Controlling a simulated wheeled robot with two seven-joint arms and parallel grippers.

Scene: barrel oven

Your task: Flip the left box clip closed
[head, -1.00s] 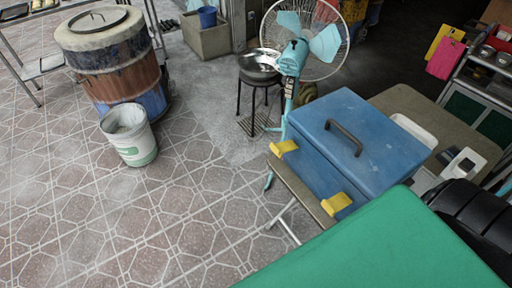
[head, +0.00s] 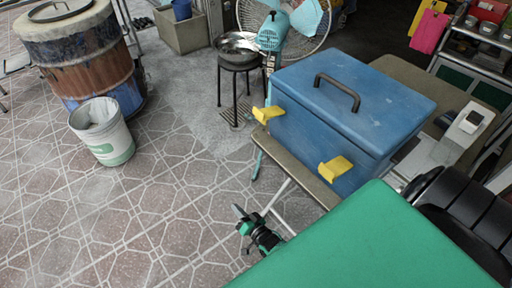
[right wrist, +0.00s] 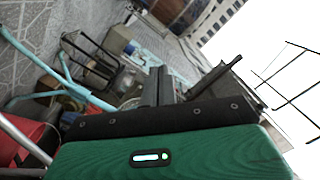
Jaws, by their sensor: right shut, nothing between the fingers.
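The blue box (head: 318,140) stands on a brown table with its lid (head: 385,105) down and a dark handle (head: 338,92) on top. Two yellow clips stick out from its front face. The left box clip (head: 267,114) is near the left corner, and the right clip (head: 335,168) is nearer to me; both are flipped outward. My right gripper (head: 239,212) is shut and empty, below and left of the box and apart from both clips. In the right wrist view its dark fingers (right wrist: 188,84) show, but the box cannot be made out. My left gripper is out of view.
The table edge (head: 300,178) runs under the box front. A teal fan (head: 275,32) and a stool with a metal bowl (head: 240,46) stand behind. A white bucket (head: 103,132) and a barrel oven (head: 80,55) are at left. The tiled floor between is clear.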

